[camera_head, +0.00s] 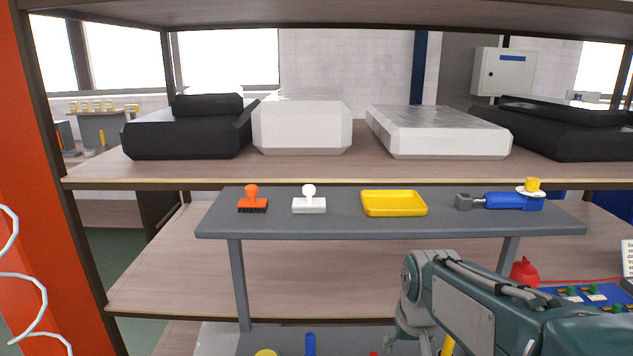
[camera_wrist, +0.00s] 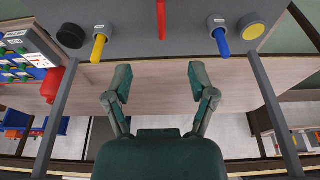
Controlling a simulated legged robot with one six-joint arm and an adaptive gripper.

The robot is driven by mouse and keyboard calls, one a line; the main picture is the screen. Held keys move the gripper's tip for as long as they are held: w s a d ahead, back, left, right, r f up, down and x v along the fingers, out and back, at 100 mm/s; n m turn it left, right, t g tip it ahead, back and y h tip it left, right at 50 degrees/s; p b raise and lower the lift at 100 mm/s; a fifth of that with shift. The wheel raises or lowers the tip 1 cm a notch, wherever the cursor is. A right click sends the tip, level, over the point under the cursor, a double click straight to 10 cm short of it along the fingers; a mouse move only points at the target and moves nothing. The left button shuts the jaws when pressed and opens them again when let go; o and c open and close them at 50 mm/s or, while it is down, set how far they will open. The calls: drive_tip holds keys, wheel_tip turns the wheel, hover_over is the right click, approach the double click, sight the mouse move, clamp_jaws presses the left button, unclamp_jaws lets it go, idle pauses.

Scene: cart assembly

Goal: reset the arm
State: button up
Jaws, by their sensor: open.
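My teal arm (camera_head: 470,305) reaches in from the lower right in the head view, in front of the small grey shelf (camera_head: 300,228). In the wrist view, my gripper (camera_wrist: 161,84) is open, with its two fingers wide apart and nothing between them. Beyond the fingertips is a grey panel (camera_wrist: 135,45) with a yellow tool (camera_wrist: 99,47), a blue tool (camera_wrist: 221,42) and a red piece (camera_wrist: 161,18). The fingertips look apart from these tools. The fingers cannot be made out clearly in the head view.
The grey shelf bears an orange brush (camera_head: 252,200), a white-handled tool (camera_head: 309,202), a yellow tray (camera_head: 394,215) and a blue tool (camera_head: 512,202). Black and white cases, one a white case (camera_head: 302,130), stand on the upper shelf. A red kettle-like object (camera_head: 524,272) sits right of my arm.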

drive_tip(key=s+r+t, duration=0.2)
drive_tip(key=s+r, duration=0.1)
drive_tip(key=s, duration=1.2)
drive_tip(key=shift+s+t, duration=0.3)
drive_tip(key=shift+s, duration=0.05)
drive_tip(key=shift+r, duration=0.1)
